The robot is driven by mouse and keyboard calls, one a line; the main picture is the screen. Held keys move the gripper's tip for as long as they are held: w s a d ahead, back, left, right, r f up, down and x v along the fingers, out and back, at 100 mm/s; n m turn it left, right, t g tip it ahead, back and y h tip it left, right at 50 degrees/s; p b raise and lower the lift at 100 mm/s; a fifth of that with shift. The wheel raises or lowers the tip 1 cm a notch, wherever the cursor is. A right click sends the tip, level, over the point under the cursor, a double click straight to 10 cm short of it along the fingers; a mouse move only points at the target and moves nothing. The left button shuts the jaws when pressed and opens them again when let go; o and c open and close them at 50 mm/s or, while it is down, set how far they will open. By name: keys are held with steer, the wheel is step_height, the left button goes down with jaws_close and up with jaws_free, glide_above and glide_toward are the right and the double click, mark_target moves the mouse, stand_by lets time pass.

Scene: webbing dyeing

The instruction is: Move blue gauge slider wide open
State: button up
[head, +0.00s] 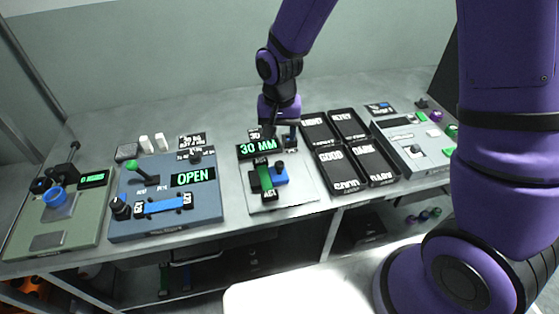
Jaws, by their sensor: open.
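The gauge station is a pale plate (304,188) in the middle of the bench, with a display (257,148) reading 30 MM in green. Small labels stand at both ends of the strip; the lower one is hard to read. My gripper (280,131) points down over the back of this station, behind the blue block and apart from it. It is open with nothing seen in it; its fingertips are small and dark.
Left is a blue-grey panel (128,222) with an OPEN display, a green-tipped lever and a blue bar. Farther left is a green panel (30,243) with a blue ring. Right are several black labelled trays (344,168) and a grey box (405,155). My arm hides the far right.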

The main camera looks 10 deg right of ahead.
mark_target(279, 163)
step_height(279, 163, down, 10)
steer(key=shift+f, duration=0.25)
stand_by(0.3)
